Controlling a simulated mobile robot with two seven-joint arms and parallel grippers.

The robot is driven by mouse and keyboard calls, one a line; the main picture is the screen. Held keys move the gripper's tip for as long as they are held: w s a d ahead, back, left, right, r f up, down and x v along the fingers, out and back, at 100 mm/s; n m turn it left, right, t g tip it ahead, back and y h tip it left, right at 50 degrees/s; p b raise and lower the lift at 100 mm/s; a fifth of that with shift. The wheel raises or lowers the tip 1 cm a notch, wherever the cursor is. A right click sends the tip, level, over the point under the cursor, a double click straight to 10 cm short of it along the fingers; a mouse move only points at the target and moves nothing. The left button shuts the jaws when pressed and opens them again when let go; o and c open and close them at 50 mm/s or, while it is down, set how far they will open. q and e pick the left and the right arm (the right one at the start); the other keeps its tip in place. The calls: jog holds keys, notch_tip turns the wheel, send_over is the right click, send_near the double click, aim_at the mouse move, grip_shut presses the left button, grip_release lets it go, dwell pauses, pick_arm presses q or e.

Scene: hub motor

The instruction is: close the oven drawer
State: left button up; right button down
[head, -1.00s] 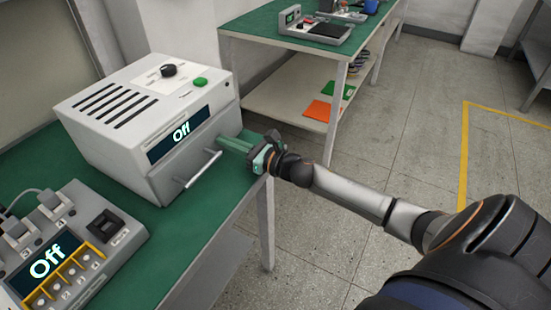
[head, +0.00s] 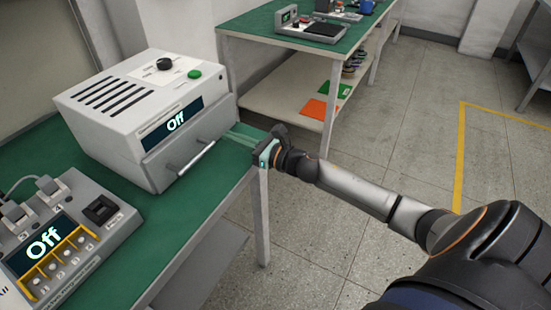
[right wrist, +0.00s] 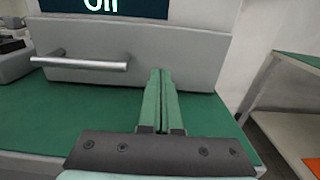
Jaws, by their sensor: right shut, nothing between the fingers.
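The oven (head: 135,108) is a light grey box on the green table, with a display reading Off. Its drawer front (head: 170,160) is below the display and carries a metal bar handle (head: 196,157). The drawer front looks flush or nearly flush; I cannot tell whether a small gap is left. My right gripper (head: 232,135) is shut and empty at the right part of the drawer front, beside the handle. In the right wrist view its green fingers (right wrist: 159,74) point at the drawer front (right wrist: 190,62), touching or very close. My left gripper is not in view.
A control unit (head: 50,235) with switches and an Off display stands left on the near green table (head: 205,205). A second table (head: 262,28) with devices stands behind, with an orange sheet (head: 320,109) on its lower shelf. Open floor lies to the right.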

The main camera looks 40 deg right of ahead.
jog(key=v, duration=1)
jog(key=shift+b, duration=0.3)
